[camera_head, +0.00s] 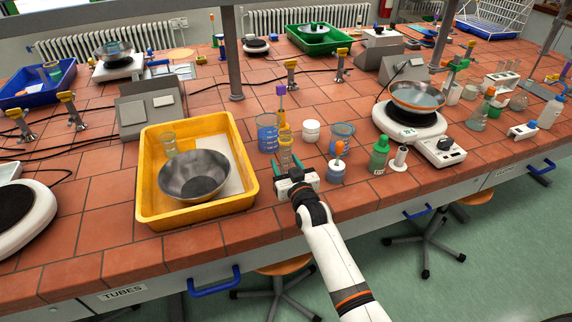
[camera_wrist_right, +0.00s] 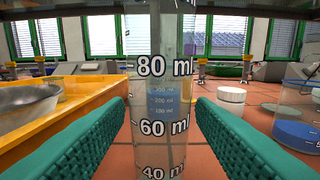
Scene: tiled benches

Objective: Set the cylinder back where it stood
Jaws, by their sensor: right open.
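A clear graduated cylinder (camera_head: 286,157) stands upright on the tiled bench, just right of the yellow tray. In the right wrist view the cylinder (camera_wrist_right: 162,95) fills the middle, with its 40, 60 and 80 ml marks facing me. My right gripper (camera_head: 287,167) is open, with its green fingers (camera_wrist_right: 160,130) on either side of the cylinder and visible gaps between. The cylinder's foot is hidden by the gripper in the head view and out of frame in the wrist view. My left gripper is not in view.
The yellow tray (camera_head: 238,205) with a metal bowl (camera_head: 194,175) is close on the left. Bare tiles lie in front.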

